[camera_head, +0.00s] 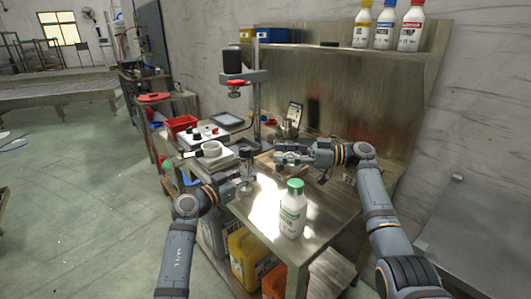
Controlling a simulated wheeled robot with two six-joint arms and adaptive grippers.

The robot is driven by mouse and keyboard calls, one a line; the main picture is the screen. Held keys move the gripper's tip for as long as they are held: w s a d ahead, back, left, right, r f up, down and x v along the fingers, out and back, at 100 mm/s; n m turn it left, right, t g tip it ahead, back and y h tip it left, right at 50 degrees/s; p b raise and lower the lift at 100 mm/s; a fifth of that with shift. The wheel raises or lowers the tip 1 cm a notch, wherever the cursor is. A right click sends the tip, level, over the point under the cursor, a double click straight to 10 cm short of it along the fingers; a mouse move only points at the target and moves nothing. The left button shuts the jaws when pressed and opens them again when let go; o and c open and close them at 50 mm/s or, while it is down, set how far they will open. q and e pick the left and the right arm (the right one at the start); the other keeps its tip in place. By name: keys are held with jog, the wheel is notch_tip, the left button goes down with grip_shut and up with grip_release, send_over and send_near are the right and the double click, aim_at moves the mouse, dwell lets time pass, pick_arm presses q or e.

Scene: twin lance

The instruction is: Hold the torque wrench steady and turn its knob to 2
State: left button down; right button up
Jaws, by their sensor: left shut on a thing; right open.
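My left gripper (245,182) is the lower one, at the near left part of the metal bench. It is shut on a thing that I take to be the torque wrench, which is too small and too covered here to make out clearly. The wrench's knob and its number marks cannot be read. My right gripper (281,158) reaches in from the right above the bench. It points left, is open, and is a little farther back than the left gripper. I cannot tell whether it touches anything.
A white bottle with a green cap (292,212) stands on the near bench top (262,205). A stand with a dark head (233,62) rises behind. Several bottles stand on the shelf (330,47).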

dwell(0.4)
pick_arm(q)
jog(key=c, duration=1)
grip_release()
jog(key=v, duration=1.2)
jog(key=shift+r, duration=0.1)
